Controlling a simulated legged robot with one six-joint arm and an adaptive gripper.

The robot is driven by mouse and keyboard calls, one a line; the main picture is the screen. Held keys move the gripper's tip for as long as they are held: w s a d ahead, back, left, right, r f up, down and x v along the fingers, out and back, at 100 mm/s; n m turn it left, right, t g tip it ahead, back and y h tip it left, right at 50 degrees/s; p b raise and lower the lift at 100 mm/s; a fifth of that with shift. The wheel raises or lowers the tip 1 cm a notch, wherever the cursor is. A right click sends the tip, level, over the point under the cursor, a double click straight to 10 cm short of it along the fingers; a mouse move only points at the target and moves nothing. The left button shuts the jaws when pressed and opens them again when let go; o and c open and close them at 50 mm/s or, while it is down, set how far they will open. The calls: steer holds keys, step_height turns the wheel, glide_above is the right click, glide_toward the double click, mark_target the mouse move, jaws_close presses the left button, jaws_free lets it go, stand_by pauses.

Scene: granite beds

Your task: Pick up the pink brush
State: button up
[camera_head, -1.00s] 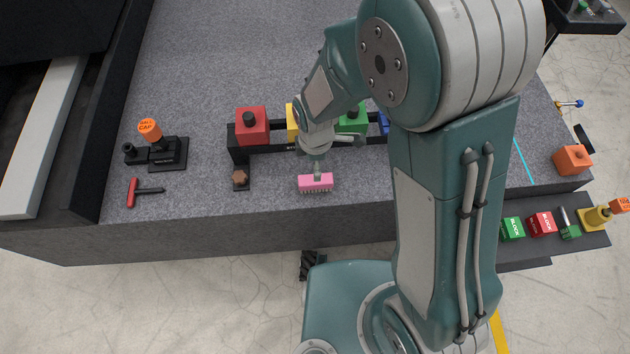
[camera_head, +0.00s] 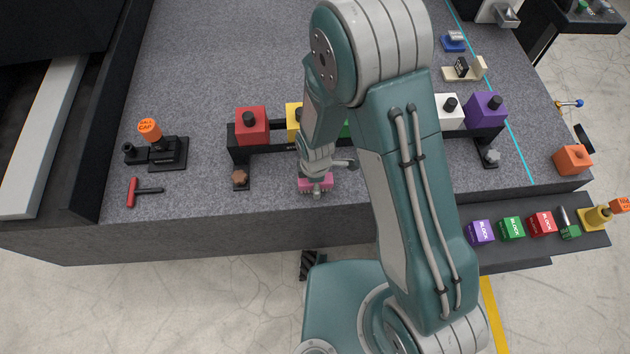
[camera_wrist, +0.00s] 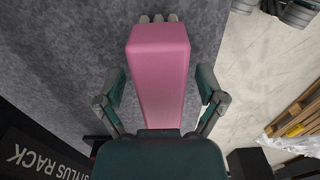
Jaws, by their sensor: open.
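The pink brush (camera_head: 315,184) lies on the grey granite bed (camera_head: 215,70) near its front edge, partly hidden under my gripper (camera_head: 318,190) in the head view. In the wrist view the brush (camera_wrist: 160,75) stretches along the middle of the picture as a pink block, with pale bristle tips at its top end. My gripper (camera_wrist: 160,95) is open, with one finger on each side of the brush. A gap shows between each finger and the pink body in the wrist view.
A black rack (camera_head: 240,142) with coloured blocks, including a red one (camera_head: 251,124), stands just behind the brush. A brown knob (camera_head: 240,177) sits left of it, and a red-handled tool (camera_head: 132,193) farther left. Labelled blocks (camera_head: 512,228) line a lower shelf at right.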

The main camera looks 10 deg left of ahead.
jaws_close()
stand_by(0.3)
step_height(320, 180, up, 10)
steer(key=shift+r, duration=0.1)
stand_by(0.4)
